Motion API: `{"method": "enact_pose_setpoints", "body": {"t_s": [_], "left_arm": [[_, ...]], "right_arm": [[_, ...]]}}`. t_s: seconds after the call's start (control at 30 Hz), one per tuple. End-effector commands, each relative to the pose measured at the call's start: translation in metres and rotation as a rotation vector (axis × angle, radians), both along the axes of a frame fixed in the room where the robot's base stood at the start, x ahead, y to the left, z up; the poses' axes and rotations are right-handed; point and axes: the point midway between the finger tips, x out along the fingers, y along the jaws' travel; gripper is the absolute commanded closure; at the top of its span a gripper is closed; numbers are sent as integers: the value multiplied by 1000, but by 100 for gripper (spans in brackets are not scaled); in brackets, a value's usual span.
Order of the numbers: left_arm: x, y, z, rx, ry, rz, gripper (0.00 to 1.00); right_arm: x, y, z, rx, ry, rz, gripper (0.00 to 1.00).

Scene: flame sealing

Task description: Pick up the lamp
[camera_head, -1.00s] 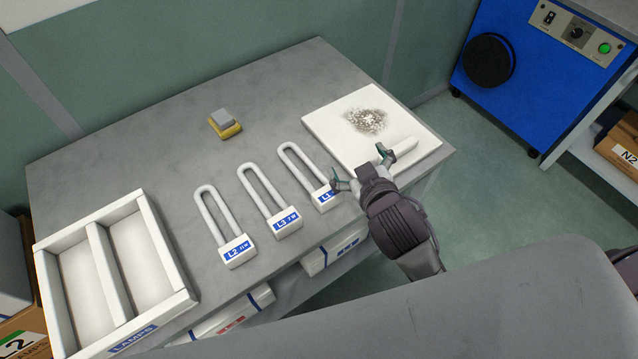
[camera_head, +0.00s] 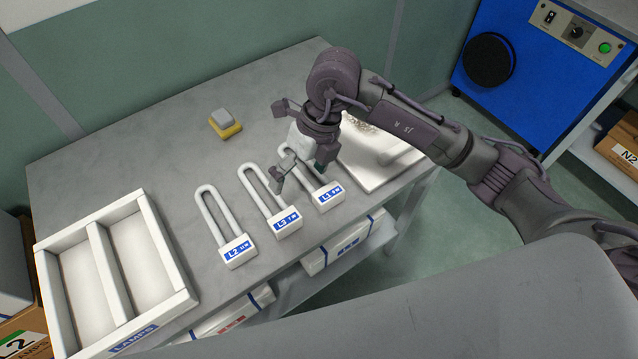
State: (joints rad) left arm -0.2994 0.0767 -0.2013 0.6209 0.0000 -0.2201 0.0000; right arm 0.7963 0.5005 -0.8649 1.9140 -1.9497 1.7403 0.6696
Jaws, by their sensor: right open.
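Three white U-shaped lamps lie in a row on the grey table. Lamp L2 (camera_head: 237,251) is at the left, lamp L3 (camera_head: 284,222) in the middle and lamp L1 (camera_head: 328,197) at the right. My right gripper (camera_head: 299,174) is open and points down over the tubes of L1 and L3, with nothing in it. It partly hides the tube of L1 and the upper part of L3. I cannot tell whether its fingers touch a lamp. My left gripper is not in view.
A white two-compartment tray labelled LAMPS (camera_head: 92,229) stands empty at the left. A yellow and grey block (camera_head: 225,124) lies at the back. A white board (camera_head: 372,180) is at the right, partly behind my arm. The table (camera_head: 150,160) is bare between tray and block.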

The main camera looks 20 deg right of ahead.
Motion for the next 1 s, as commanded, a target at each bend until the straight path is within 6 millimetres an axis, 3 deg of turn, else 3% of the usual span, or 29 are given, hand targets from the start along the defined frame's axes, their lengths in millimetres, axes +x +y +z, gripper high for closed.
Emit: {"method": "enact_pose_setpoints", "body": {"t_s": [0.03, 0.1, 0.23, 0.6, 1.0], "left_arm": [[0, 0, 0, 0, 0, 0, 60], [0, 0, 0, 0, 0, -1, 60], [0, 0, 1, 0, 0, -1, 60], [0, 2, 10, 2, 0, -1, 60], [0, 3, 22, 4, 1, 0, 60]], "right_arm": [[10, -21, 1, -104, -22, -23, 0], [17, -44, 3, -214, -35, -54, 0], [23, -64, 1, -308, -44, -84, 0], [23, -65, -64, -315, -43, -86, 0], [27, -64, -104, -313, -40, -86, 0]]}}
